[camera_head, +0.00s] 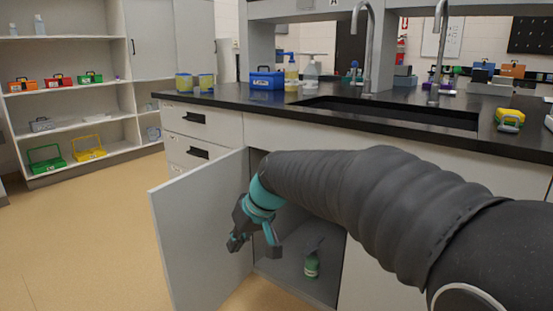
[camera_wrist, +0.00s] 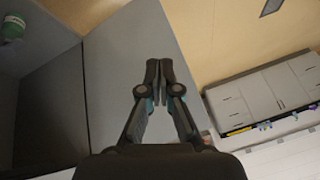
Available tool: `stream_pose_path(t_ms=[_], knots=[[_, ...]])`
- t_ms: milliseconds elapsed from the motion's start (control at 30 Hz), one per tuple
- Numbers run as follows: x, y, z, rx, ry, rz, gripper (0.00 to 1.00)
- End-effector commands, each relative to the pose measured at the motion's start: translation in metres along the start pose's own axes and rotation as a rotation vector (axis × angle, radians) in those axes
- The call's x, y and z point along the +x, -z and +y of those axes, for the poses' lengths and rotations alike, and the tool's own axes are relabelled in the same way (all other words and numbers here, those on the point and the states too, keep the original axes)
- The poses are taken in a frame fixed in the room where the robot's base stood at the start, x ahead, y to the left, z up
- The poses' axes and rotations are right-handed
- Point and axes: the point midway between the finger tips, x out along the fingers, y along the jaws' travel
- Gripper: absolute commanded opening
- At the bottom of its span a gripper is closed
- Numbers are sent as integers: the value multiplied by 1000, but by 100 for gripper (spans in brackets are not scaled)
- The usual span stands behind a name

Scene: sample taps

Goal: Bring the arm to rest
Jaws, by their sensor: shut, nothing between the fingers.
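My arm reaches across the head view from the right, in a dark ribbed sleeve. My gripper (camera_head: 253,249), dark grey and teal, hangs in front of the open lower cabinet, beside its swung-out door (camera_head: 200,238). In the wrist view my gripper (camera_wrist: 160,65) has its fingertips together with nothing between them. The door panel (camera_wrist: 125,40) lies behind the fingers there. A green bottle with a grey top (camera_head: 312,264) stands on the cabinet floor, apart from my gripper. It also shows as a green bottle (camera_wrist: 12,28) at the wrist view's upper left.
A black counter (camera_head: 225,97) with a sink (camera_head: 390,112) and tall taps runs above the cabinet. A blue box (camera_head: 266,79) and several bottles stand on it. Shelves (camera_head: 70,90) with coloured boxes stand at the left. The floor (camera_head: 100,220) left of the door is clear.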

Motion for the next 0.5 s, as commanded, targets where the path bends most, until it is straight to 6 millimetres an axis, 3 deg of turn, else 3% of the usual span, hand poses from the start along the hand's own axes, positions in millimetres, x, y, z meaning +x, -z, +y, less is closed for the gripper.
stream_pose_path(t_ms=[300,500], knots=[[-61,-132,39,268,-215,-60,0],[-96,-211,53,376,-342,-48,0]])
